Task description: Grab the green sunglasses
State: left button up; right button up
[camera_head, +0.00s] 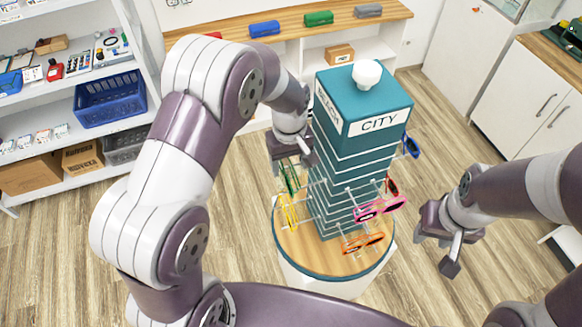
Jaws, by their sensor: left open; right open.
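The green sunglasses (289,178) hang on the left side of the teal display tower (352,163), above the yellow sunglasses. My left gripper (292,160) is open, right at the top of the green sunglasses and partly covering them. I cannot tell whether its fingers touch the frame. My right gripper (443,250) is open and empty, to the right of the tower and apart from it.
The tower also holds yellow (289,212), pink (380,208), orange (363,242), red (392,186) and blue sunglasses (411,145) on thin pegs. It stands on a round wooden base (300,255). Shelves (60,100) line the left wall.

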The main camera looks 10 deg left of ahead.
pick_arm(q)
jog(key=shift+s+f, duration=0.15)
jog(key=shift+f, duration=0.35)
jog(key=shift+a+f, duration=0.1)
jog(key=shift+f, duration=0.25)
jog(key=shift+w+a+f, duration=0.1)
jog(key=shift+w+f, duration=0.05)
jog(key=shift+w, duration=0.15)
jog(key=c, duration=1)
jog(key=shift+s, duration=0.15)
jog(key=shift+c, duration=0.2)
